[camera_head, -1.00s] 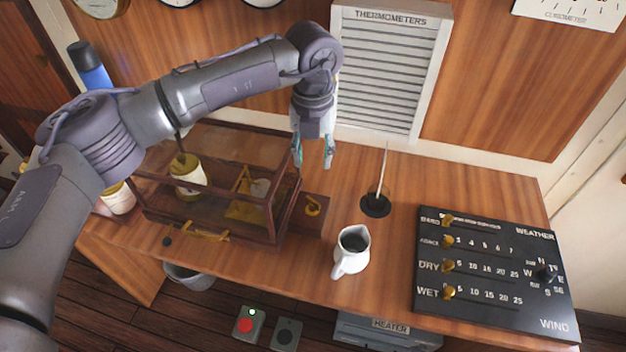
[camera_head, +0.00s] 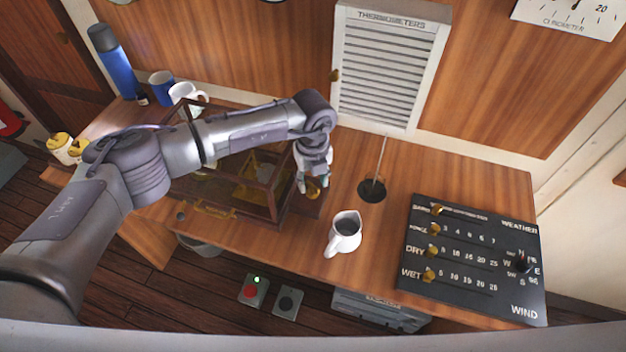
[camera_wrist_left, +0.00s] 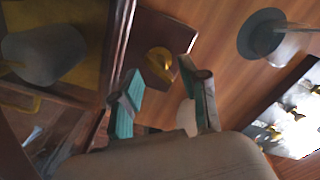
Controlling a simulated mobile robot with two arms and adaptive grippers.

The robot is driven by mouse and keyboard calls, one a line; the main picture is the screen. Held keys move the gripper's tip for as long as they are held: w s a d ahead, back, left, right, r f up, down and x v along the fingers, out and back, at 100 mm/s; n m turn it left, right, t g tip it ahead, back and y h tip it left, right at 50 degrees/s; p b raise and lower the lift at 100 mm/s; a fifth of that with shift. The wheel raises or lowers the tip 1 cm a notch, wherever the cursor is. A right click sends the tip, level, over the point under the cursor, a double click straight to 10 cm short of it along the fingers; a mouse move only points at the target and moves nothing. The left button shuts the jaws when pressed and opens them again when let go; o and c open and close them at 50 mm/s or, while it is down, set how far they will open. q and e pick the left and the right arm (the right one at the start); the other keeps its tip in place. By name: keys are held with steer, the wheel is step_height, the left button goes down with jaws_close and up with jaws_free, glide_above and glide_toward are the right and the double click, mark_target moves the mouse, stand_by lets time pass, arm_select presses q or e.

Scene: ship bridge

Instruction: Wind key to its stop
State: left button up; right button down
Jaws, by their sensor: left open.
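The brass key (camera_head: 313,191) sits on a small wooden block at the right end of the glass-sided wooden case (camera_head: 262,213). My left gripper (camera_head: 312,184) points down over it, partly hiding it in the head view. In the left wrist view the brass key (camera_wrist_left: 159,62) shows beyond and between the open fingertips of the left gripper (camera_wrist_left: 160,75). The fingers are empty, and I cannot tell whether either touches the key. My right gripper is not in view.
A white jug (camera_head: 345,232) and a dark round base with a thin rod (camera_head: 372,190) stand right of the case. A black weather board (camera_head: 470,262) lies further right. Mugs and a blue flask (camera_head: 113,62) stand at the left. Bare desk lies between jug and case.

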mark_target(313, 189)
arm_select(q)
steer(key=shift+f, duration=1.3)
jaws_close()
